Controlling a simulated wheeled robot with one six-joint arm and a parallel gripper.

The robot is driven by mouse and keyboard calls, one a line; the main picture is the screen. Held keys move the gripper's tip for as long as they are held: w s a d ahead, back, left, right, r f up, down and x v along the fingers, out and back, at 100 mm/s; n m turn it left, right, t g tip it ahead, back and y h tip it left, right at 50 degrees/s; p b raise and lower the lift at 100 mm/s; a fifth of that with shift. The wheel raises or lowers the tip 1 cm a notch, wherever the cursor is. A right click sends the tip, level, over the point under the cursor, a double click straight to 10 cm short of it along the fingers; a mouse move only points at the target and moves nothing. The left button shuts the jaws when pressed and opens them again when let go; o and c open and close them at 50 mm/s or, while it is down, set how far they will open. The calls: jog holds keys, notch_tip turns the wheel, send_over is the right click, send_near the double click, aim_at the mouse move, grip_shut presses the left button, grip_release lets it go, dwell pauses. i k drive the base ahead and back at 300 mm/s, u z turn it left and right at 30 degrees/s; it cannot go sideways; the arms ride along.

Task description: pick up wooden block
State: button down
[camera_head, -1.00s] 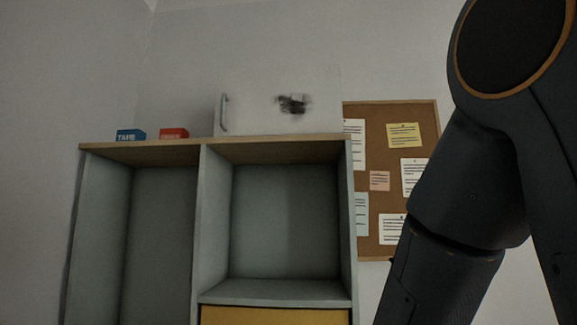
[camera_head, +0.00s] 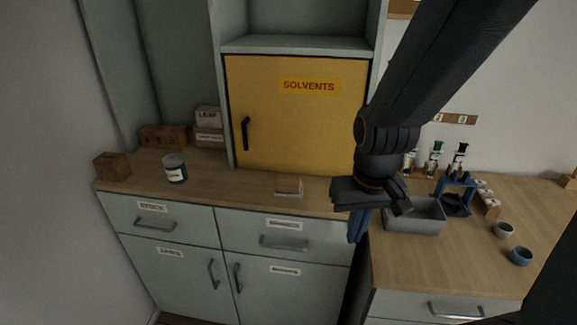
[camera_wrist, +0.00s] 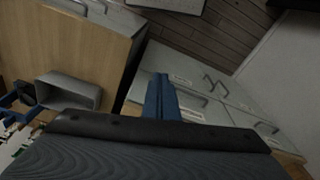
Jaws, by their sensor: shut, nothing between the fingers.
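A brown wooden block (camera_head: 112,166), roughly a cube, sits at the far left end of the wooden counter (camera_head: 240,186) in the head view. My gripper (camera_head: 357,226) points down in front of the counter edge, right of the yellow cabinet door and far to the right of the block. Its blue fingers are together and empty. They also show in the wrist view (camera_wrist: 162,98), over grey drawer fronts. I cannot make out the block in the wrist view.
A labelled can (camera_head: 175,168) stands right of the block. Brown boxes (camera_head: 163,136) are behind it. A small flat piece (camera_head: 289,187) lies near the counter's middle. A grey bin (camera_head: 415,217) and small cups (camera_head: 521,256) stand on the right counter. The yellow cabinet (camera_head: 300,120) rises behind.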

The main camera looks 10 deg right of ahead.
aim_at(286, 186)
jog(key=k, duration=0.5)
jog(key=u, duration=1.5)
jog(key=i, duration=1.2)
jog(key=z, duration=2.55)
